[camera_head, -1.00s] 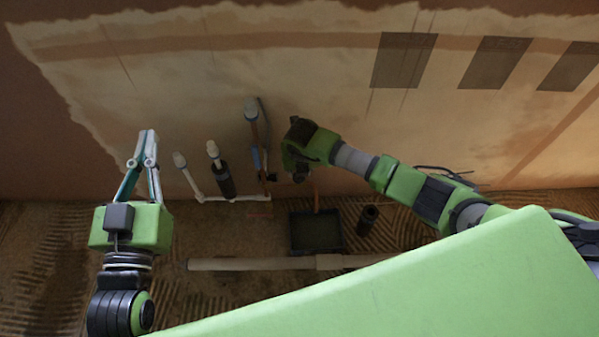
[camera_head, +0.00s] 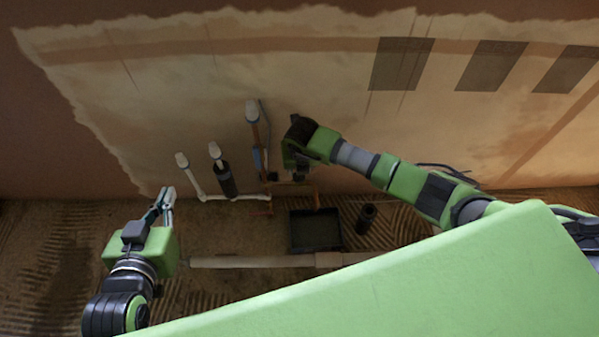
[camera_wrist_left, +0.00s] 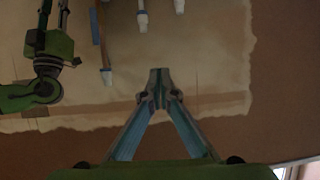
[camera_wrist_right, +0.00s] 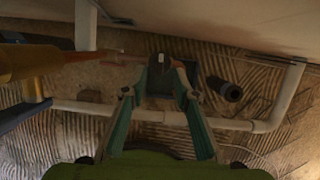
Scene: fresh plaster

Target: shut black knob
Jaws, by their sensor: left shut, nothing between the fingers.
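Upright pipes with pale caps stand against the wall, one with a black sleeve (camera_head: 227,181). A taller orange-brown pipe (camera_head: 256,135) stands to their right. My left gripper (camera_head: 167,193) is shut and empty, in front of and left of the pipes; its fingertips meet in the left wrist view (camera_wrist_left: 160,78).
A black tray (camera_head: 315,247) and a dark short cylinder (camera_head: 366,218) are on the ground below my right arm. A long pale pipe (camera_head: 250,262) lies across the front. Dark grey rectangles (camera_head: 402,63) mark the wall. Ground left of the pipes is clear.

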